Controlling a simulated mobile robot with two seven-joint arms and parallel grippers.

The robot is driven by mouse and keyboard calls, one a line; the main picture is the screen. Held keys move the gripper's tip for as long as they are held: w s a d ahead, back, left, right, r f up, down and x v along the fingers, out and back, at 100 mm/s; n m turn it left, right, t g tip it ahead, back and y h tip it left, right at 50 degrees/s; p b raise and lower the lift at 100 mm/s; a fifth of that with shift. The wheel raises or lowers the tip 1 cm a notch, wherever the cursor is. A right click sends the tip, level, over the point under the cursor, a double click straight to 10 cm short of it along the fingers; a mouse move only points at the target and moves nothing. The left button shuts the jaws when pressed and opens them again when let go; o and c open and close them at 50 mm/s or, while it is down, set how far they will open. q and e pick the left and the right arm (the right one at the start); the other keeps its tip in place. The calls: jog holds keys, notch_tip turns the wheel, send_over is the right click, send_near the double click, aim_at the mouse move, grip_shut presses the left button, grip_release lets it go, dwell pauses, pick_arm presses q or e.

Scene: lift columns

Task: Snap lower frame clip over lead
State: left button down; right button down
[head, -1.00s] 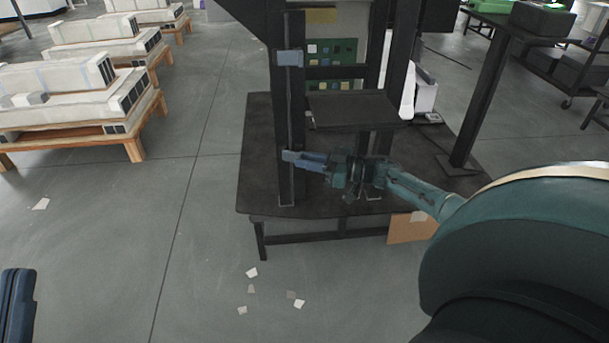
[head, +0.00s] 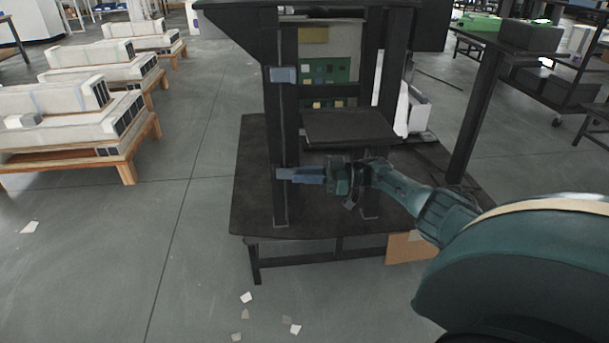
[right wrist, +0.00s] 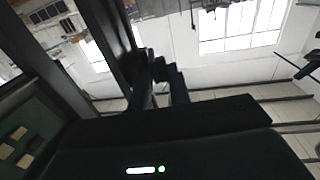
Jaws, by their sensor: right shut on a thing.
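The dark frame post (head: 284,130) stands upright on the black platform, with a thin lead running down its face. The blue-grey upper clip (head: 283,75) sits on the post. The lower frame clip (head: 283,173) is at the post's lower part, level with my right gripper (head: 306,175). My right gripper comes in from the right and is shut on the lower clip. The fingers hide part of the clip, and I cannot tell whether it closes over the lead. In the right wrist view, the dark fingers (right wrist: 160,88) reach to the post (right wrist: 112,45). My left gripper is out of view.
The black platform (head: 255,200) has bare room left of the post. Pallets with white units (head: 80,122) stand far left. Paper scraps (head: 246,298) lie on the floor.

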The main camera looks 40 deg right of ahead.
jog(key=shift+w, duration=0.1)
jog(key=c, duration=1.5)
grip_release()
jog(key=shift+r, duration=0.1)
jog(key=shift+o, duration=0.2)
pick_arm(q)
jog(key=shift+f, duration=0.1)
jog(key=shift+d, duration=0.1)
pick_arm(e)
jog(key=shift+d+r, duration=0.1)
jog(key=shift+d, duration=0.05)
